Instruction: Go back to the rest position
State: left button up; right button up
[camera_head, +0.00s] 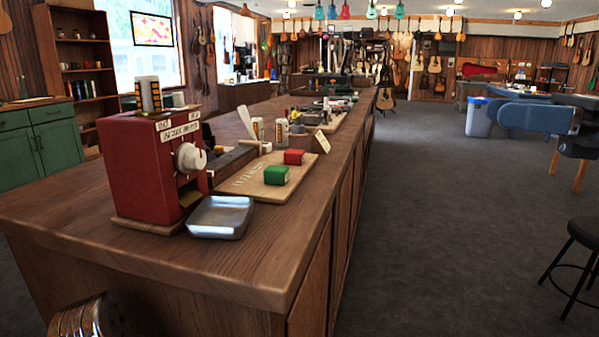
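My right gripper (566,176) is at the right edge of the head view, held out over the floor to the right of the counter. Its dark body comes in from the right edge, and two tan fingers point down with a gap between them. It looks open and nothing shows between the fingers. My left gripper cannot be made out. A rounded, ribbed metal piece at the bottom left edge is cut off by the frame, and I cannot tell what it is.
A long wooden counter (262,235) bears a red machine (150,165), a metal tray (221,216), a green block (276,175) and a red block (293,157). A black stool (584,232) stands at right, with a blue bench (537,117) and bin (480,118) beyond. Grey floor (440,230) is clear.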

jog(key=w+a+f+h, duration=0.15)
jog(key=w+f, duration=0.45)
jog(key=f, duration=0.6)
jog(key=w+a+f+m+h, duration=0.1)
jog(key=w+f+h, duration=0.2)
jog(key=w+f, duration=0.6)
jog(key=w+a+f+h, duration=0.2)
jog(key=w+f, duration=0.2)
jog(key=f, duration=1)
jog(key=s+a+f+n+g+h, duration=0.1)
jog(key=s+f+n+h, duration=0.15)
jog(key=f, duration=0.85)
jog(key=s+a+f+n+g+h, duration=0.1)
jog(key=s+a+f+n, duration=0.2)
jog(key=f, duration=0.7)
jog(key=s+f+n+g+h, duration=0.1)
jog(key=s+f+n+h, duration=0.2)
jog(key=f, duration=0.8)
jog(key=s+a+f+n, duration=0.3)
jog(key=s+f+n, duration=0.3)
jog(key=s, duration=0.3)
jog(key=s+a+f+n+g, duration=0.1)
jog(key=s+a+f+n, duration=0.3)
jog(key=s, duration=0.6)
notch_tip(320, 180, down, 2)
jog(key=shift+f+n+g, duration=0.1)
jog(key=shift+n+g, duration=0.2)
jog(key=shift+n, duration=0.85)
